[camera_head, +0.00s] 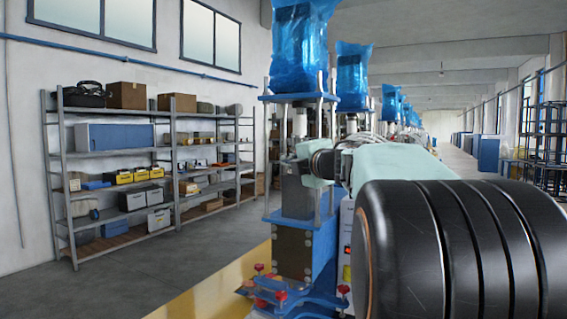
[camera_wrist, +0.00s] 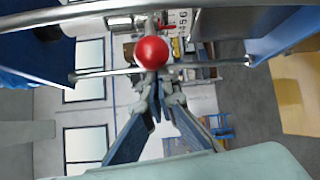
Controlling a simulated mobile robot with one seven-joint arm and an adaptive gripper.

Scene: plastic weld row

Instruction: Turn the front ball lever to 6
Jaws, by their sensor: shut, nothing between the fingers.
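The front ball lever shows in the wrist view as a red ball (camera_wrist: 151,53), with a grey part just behind it. A white scale plate (camera_wrist: 181,17) with black digits, partly cut off and turned in the picture, lies past the ball. A small red part shows beside the plate. I cannot read which digit the lever points to. My gripper (camera_wrist: 158,82) is shut and empty, its fingertips close by the ball's lower edge in the picture. I cannot tell if they touch it. In the head view my arm hides the lever and most of my gripper.
A blue welding machine (camera_head: 294,190) with metal posts and blue wrapping stands close ahead, more machines in a row behind. Metal posts (camera_wrist: 210,64) cross the wrist view near the fingers. A loaded shelf (camera_head: 62,185) stands at left, with clear floor before it.

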